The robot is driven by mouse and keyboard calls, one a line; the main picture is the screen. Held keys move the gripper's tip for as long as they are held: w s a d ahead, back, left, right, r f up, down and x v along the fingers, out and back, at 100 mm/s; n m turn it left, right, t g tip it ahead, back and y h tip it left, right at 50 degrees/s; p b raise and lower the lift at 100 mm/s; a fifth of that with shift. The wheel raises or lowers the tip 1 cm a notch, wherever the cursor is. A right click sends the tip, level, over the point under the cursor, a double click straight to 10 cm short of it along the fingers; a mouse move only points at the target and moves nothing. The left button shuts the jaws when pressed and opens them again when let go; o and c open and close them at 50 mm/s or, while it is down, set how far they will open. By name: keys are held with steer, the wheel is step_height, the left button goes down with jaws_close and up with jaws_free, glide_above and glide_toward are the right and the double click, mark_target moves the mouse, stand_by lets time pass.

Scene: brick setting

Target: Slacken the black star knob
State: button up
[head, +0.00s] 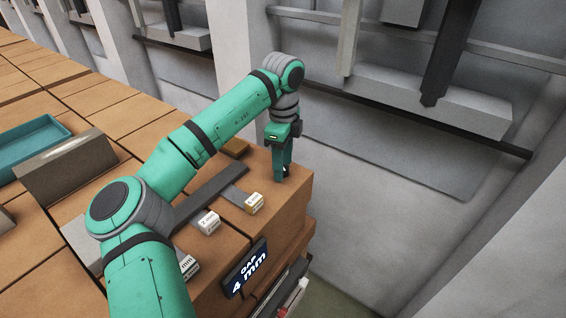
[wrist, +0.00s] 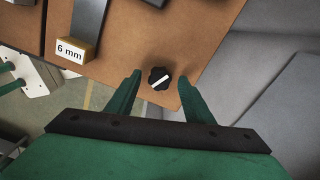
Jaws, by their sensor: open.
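The black star knob (wrist: 160,78) shows in the wrist view near the corner of the brown brick-like block (wrist: 140,35). It has several rounded lobes and a white bar across its face. My gripper (wrist: 158,80) is open, with one green finger to the left of the knob and the other to its right, and a gap on each side. In the head view my gripper (head: 281,172) points down at the right end of the block, and the knob is mostly hidden by the fingers. I cannot tell how far the fingertips are above the surface.
White labelled blocks (head: 207,222) stand further left. A sign reading GAP 4 mm (head: 246,268) is on the front. A teal tray (head: 32,142) and grey block (head: 68,168) lie at left.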

steer(key=c, duration=1)
steer(key=shift+c, duration=0.2)
steer(key=shift+f+n, duration=0.1)
steer(key=shift+n, duration=0.2)
steer(key=n, duration=0.9)
steer(key=shift+a, duration=0.1)
steer(key=n, duration=1.3)
